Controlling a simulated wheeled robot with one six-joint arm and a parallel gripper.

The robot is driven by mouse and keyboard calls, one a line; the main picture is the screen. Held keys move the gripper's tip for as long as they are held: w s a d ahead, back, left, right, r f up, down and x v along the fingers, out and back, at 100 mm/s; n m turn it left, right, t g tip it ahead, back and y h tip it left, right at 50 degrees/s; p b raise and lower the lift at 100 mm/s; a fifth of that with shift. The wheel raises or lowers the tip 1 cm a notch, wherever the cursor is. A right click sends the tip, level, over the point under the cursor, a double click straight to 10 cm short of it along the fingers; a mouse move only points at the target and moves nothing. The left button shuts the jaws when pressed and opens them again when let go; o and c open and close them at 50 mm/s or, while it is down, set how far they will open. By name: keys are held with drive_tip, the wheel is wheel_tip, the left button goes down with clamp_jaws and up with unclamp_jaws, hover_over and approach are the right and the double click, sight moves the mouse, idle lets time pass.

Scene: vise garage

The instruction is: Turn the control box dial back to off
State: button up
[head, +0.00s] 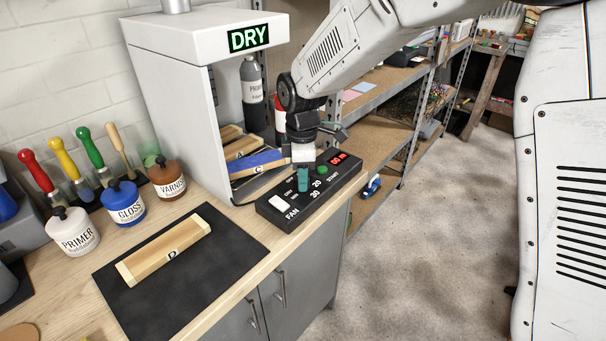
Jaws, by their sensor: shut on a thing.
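The black control box (328,198) lies on the bench at its right end, in front of the drying cabinet. It carries a white switch by the FAN label, a teal dial (303,180) with markings such as 20 and 30, a green button by START and a small red display. My gripper (303,163) points down from above and is shut on the dial. The gripper hides the dial's top and part of the OFF marking, so I cannot read the dial's setting. The display digits are too small to read surely.
The white drying cabinet (180,62) with a lit green DRY sign stands behind, holding wooden blocks and a bottle. Block D (165,248) lies on a black mat (130,296). PRIMER, GLOSS and VARNISH jars and several brushes stand left. Open floor lies right.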

drive_tip(key=shift+a, duration=0.1)
idle(0.5)
drive_tip(key=o, duration=1)
drive_tip(key=shift+c, duration=0.2)
wheel_tip(320, 180, up, 8)
drive_tip(key=shift+f, duration=0.1)
